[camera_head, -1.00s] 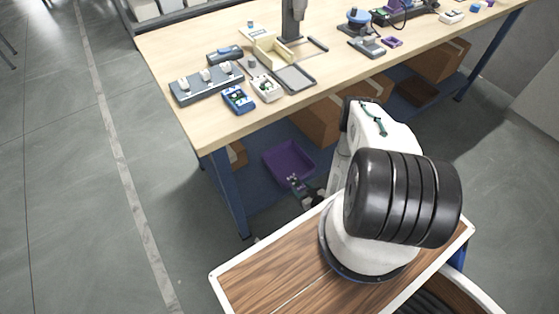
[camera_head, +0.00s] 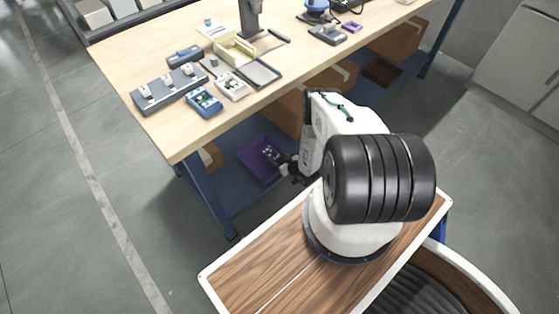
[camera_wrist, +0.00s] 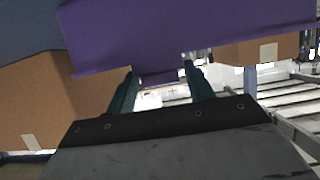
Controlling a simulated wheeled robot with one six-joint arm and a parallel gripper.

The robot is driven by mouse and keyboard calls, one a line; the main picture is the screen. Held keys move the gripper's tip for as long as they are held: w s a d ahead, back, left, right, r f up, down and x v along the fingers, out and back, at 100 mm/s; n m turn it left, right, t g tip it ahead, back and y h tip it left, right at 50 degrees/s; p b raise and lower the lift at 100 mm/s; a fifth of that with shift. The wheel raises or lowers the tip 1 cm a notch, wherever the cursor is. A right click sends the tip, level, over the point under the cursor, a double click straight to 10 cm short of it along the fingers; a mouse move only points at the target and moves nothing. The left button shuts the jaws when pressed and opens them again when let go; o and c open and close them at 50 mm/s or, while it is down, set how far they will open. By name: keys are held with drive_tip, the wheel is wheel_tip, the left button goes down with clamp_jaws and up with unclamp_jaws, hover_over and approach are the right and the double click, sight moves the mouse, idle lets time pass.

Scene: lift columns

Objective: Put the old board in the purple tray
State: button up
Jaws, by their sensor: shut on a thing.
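The purple tray (camera_head: 254,170) lies on the blue lower shelf under the workbench, and its wall fills the top of the wrist view (camera_wrist: 190,30). My gripper (camera_head: 288,167) reaches in at the tray's near right side. It is shut on a small dark board with light parts, the old board (camera_head: 271,153), which shows over the tray. I cannot tell whether the board touches the tray floor. In the wrist view my gripper (camera_wrist: 160,88) shows both fingers, with a small silvery part (camera_wrist: 194,56) by the right fingertip; most of the board is hidden there.
The bench top (camera_head: 150,62) is just above the tray, with a blue leg (camera_head: 208,200) at its left. Cardboard boxes (camera_head: 285,108) stand right of the tray. A blue case (camera_head: 205,102) and a white holder (camera_head: 231,86) sit on the bench edge.

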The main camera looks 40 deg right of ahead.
drive_tip(key=shift+f, duration=0.75)
drive_tip(key=o, duration=1)
drive_tip(key=v, duration=1.2)
drive_tip(key=shift+d+f, duration=0.1)
